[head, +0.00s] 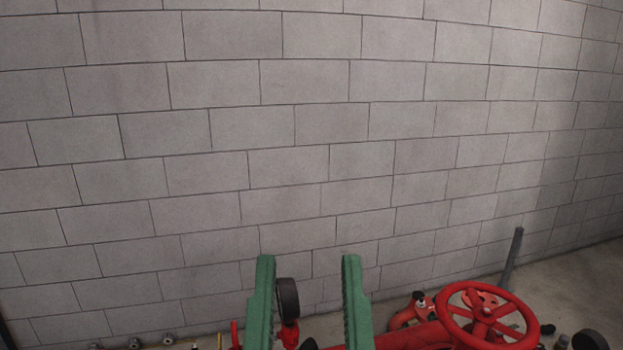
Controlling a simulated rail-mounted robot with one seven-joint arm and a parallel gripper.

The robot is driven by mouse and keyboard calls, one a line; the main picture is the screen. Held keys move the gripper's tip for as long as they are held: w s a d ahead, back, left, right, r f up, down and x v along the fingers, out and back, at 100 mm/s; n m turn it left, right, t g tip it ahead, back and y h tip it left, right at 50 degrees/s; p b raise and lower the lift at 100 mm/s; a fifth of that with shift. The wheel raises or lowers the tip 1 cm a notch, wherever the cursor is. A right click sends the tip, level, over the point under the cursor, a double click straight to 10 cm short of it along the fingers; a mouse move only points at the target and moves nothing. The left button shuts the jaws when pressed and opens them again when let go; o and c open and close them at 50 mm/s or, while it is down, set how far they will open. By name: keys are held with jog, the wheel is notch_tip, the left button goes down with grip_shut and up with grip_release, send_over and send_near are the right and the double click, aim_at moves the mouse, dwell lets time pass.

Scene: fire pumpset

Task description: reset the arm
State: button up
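My gripper (307,262) shows at the bottom centre of the head view as two green fingers pointing up in the picture. The fingers stand well apart, with nothing held between them. A dark round part (288,298) on a red fitting shows in the gap, close to the left finger. It appears to lie beyond the fingers, and I cannot tell its distance from them. The rest of my arm is out of view.
A red handwheel (487,315) stands at the lower right among red pipework (408,337). A grey post (512,258) rises behind it. Small metal fittings (168,339) line the lower left edge. A grey block wall (310,130) fills the background, and bare floor (590,285) shows at right.

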notch_tip(320, 180, up, 16)
jog(key=p, duration=1.1)
jog(key=shift+f, duration=0.1)
